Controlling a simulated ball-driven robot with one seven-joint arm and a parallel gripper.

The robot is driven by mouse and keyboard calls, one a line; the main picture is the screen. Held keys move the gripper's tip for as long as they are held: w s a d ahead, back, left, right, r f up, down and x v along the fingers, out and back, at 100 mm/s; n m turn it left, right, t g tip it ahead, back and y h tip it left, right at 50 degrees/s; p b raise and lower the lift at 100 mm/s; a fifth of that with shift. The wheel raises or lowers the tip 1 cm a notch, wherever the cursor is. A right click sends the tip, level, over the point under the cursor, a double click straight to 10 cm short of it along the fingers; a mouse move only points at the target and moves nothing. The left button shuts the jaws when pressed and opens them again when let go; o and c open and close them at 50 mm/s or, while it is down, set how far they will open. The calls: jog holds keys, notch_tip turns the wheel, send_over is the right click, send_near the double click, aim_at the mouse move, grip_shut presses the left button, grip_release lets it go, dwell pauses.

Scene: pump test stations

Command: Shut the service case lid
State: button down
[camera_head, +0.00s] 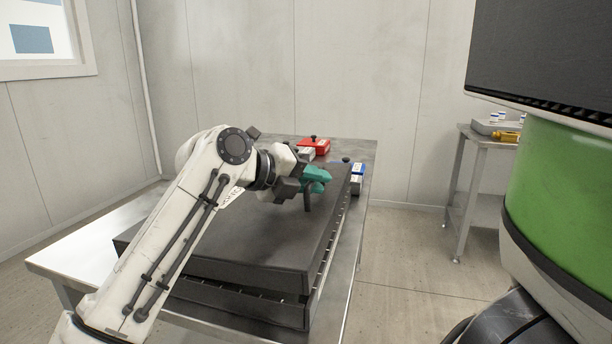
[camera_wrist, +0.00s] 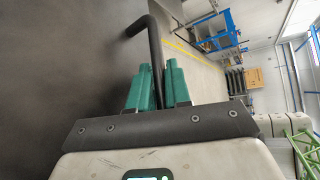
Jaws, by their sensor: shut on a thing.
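The service case is a large dark grey box on a metal table. Its lid (camera_head: 265,238) lies low over the case base (camera_head: 250,306), with a narrow dark gap along the near and right edges. The lid looks slightly raised, not flush. My gripper (camera_head: 316,180) has teal fingers and is above the lid's upper right part, shut on a dark bent handle (camera_head: 308,200). In the wrist view the handle (camera_wrist: 154,45) runs up from between the two teal fingers (camera_wrist: 157,85) and bends left toward the dark lid surface (camera_wrist: 60,60). The case interior is hidden.
The metal table (camera_head: 75,258) has bare room at left. Behind the case sit a red box (camera_head: 318,147) and a blue-and-white box (camera_head: 357,178). A side table (camera_head: 480,142) stands at right, near a large green cylinder (camera_head: 560,190). Open floor (camera_head: 410,270) lies between.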

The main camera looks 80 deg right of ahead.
jog(key=shift+s+f+t+b, duration=0.2)
jog(key=shift+f+b, duration=0.15)
jog(key=shift+f, duration=0.25)
jog(key=shift+s+f+t+b, duration=0.1)
jog(key=shift+f+t+b, duration=0.15)
jog(key=shift+f, duration=0.35)
jog(key=shift+f, duration=0.15)
jog(key=c, duration=1.4)
grip_release()
jog(key=shift+c, duration=0.2)
jog(key=shift+w+a+r, duration=0.25)
jog(key=shift+w+a, duration=0.05)
notch_tip(320, 180, up, 4)
jog(key=p, duration=0.2)
send_over(271, 216)
jog(key=shift+r, duration=0.15)
jog(key=shift+r, duration=0.1)
